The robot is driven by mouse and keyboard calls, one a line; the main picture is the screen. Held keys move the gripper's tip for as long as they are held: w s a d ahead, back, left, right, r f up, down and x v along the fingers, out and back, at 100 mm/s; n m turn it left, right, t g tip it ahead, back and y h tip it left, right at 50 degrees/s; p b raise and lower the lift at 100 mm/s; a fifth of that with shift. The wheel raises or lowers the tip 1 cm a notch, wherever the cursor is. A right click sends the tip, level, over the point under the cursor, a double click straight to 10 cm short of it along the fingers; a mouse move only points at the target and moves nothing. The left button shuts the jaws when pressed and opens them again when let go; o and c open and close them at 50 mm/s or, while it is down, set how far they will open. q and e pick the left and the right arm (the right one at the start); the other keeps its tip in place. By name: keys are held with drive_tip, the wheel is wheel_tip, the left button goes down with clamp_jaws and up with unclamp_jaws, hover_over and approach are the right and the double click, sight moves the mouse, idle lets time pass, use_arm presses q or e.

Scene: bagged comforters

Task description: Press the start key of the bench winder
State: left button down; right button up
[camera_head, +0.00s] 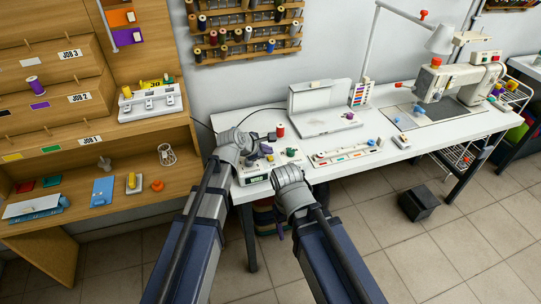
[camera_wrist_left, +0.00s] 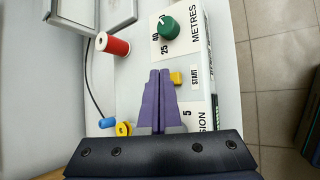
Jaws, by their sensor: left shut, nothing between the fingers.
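The bench winder (camera_head: 258,181) is a white box at the front left of the white bench in the head view, partly hidden by my arms. In the left wrist view its face shows a green dial knob (camera_wrist_left: 168,27) marked METRES and a small yellow start key (camera_wrist_left: 177,78) beside the word START. My left gripper (camera_head: 264,150) is over the winder. Its purple fingers (camera_wrist_left: 159,72) are shut and empty, with the tips just left of the key in the wrist view; contact cannot be told. My right arm reaches in front of the winder; its gripper (camera_head: 280,217) is mostly hidden.
A red spool (camera_wrist_left: 112,45) stands beside the winder, with blue (camera_wrist_left: 107,122) and yellow (camera_wrist_left: 124,129) pieces nearer the gripper. A white tray (camera_head: 347,152) and a sewing machine (camera_head: 445,82) are to the right. A wooden cabinet (camera_head: 85,141) is at left.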

use_arm(q)
drive_tip(key=shift+r, duration=0.1)
wheel_tip(320, 180, up, 5)
drive_tip(key=p, duration=0.5)
idle(0.4)
idle(0.4)
drive_tip(key=s+a+f+m+g+y, duration=0.3)
drive_tip(key=s+a+m, duration=0.5)
drive_tip(key=s+m, duration=0.2)
drive_tip(key=s+a+f+m+g+y, duration=0.2)
drive_tip(key=s+a+f+m+g, duration=0.2)
drive_tip(key=s+a+m, duration=0.5)
drive_tip(key=s+d+r+m+y+p, duration=0.1)
drive_tip(key=s+d+r+m+p, duration=0.1)
drive_tip(key=s+d+m, duration=0.2)
drive_tip(key=s+d, duration=0.3)
drive_tip(key=d, duration=0.5)
drive_tip(key=shift+r+m+g+y, duration=0.2)
drive_tip(key=shift+m+g+y, duration=0.1)
